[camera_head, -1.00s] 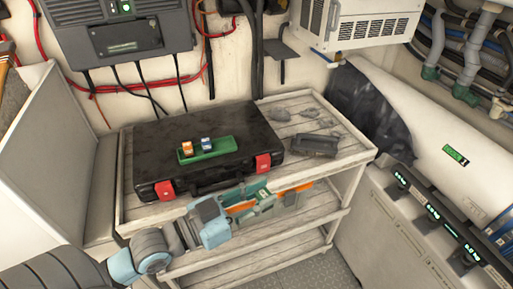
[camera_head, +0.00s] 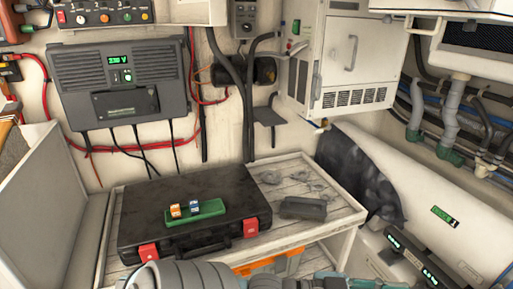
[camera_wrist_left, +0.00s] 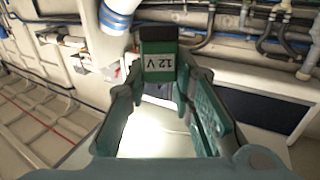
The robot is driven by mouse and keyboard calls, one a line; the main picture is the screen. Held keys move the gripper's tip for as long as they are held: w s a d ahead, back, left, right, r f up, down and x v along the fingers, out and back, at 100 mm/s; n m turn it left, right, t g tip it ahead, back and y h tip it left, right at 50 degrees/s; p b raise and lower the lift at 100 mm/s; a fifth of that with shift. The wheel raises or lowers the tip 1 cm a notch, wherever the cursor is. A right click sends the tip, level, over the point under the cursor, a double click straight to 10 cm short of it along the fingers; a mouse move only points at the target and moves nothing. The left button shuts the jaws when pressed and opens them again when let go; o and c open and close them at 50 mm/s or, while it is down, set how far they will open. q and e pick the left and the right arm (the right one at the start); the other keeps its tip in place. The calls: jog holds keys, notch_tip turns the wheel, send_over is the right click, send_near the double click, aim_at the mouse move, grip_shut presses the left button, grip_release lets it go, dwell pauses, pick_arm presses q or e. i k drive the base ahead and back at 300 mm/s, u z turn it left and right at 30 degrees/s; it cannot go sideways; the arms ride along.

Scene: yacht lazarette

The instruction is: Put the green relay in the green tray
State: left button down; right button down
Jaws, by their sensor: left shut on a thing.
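The green tray (camera_head: 208,213) lies on top of a closed black case (camera_head: 240,190) on the shelf unit. An orange relay (camera_head: 176,210) and a blue relay (camera_head: 195,208) stand in its left and middle parts; its right part is bare. My left gripper (camera_wrist_left: 158,88) is shut on the green relay (camera_wrist_left: 158,58), a dark green block with a white "12V" label that reads upside down in the left wrist view. In the head view my left arm crosses the bottom edge, in front of and below the case; the relay is not visible there. My right gripper is not in view.
A dark grey block (camera_head: 303,208) and small grey pieces lie on the shelf top right of the case. An orange object (camera_head: 272,264) shows below the front edge. A grey wall unit (camera_head: 122,80) with hanging cables stands behind.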

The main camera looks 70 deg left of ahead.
aim_at(213, 209)
jog(key=i, duration=1.1)
jog(key=u, duration=2.25)
